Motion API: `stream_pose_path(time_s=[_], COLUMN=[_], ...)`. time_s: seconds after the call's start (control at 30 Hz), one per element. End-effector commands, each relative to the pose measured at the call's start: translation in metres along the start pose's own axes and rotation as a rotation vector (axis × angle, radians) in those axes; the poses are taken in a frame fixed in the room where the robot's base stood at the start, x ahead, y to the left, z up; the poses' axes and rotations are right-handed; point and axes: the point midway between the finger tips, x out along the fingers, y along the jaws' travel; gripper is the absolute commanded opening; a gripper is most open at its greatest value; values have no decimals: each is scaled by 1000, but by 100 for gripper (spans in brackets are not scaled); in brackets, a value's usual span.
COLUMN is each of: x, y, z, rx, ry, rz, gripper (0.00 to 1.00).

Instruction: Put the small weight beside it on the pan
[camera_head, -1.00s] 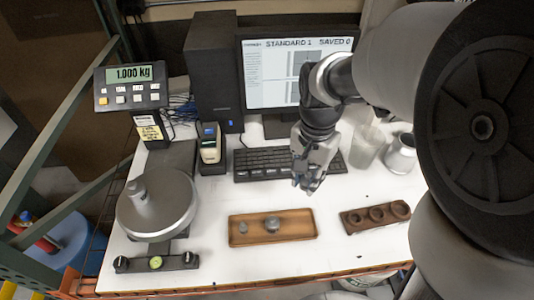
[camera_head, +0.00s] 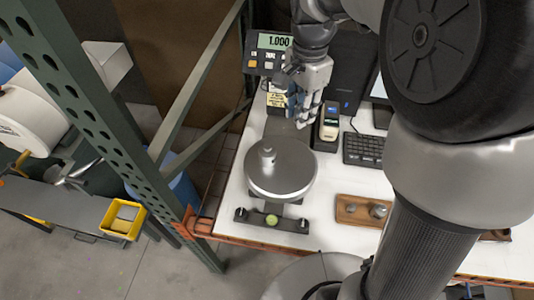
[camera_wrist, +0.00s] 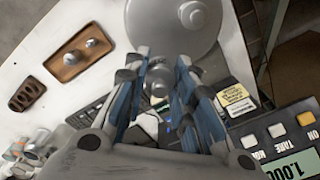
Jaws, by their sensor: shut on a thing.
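The round metal pan (camera_head: 285,180) of the scale bears one metal weight (camera_head: 267,157) near its far left side; in the wrist view this weight (camera_wrist: 193,14) stands on the pan (camera_wrist: 165,30). My gripper (camera_head: 299,122) is above and behind the pan, in front of the display reading 1.000. In the wrist view my gripper (camera_wrist: 160,88) is shut on a small shiny metal weight (camera_wrist: 158,80), partly hidden by the fingers. The pan lies just past the fingertips there. In the head view I cannot make out the held weight.
A wooden tray (camera_head: 346,219) with two metal weights stands right of the scale. A wooden block with holes (camera_wrist: 27,96) lies beside it. The scale display (camera_head: 271,55), a handheld device (camera_head: 330,122) and a keyboard (camera_head: 364,150) are behind. A green rack post (camera_head: 115,140) stands left.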

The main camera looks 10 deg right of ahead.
Motion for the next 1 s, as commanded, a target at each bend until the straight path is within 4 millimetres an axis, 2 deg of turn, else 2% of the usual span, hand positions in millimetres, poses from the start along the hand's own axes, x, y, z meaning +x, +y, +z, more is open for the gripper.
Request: stream_pose_path(time_s=[0.4,0.5,0.6,0.83,1.0], x=[110,131,145,160,187], y=[2,1,1,1,1], z=[1,1,1,0,1], rx=[0,0,0,0,0], ry=[-3,-2,-2,-1,-2], rz=[6,4,3,2,5], gripper=[0,0,0,0,0])
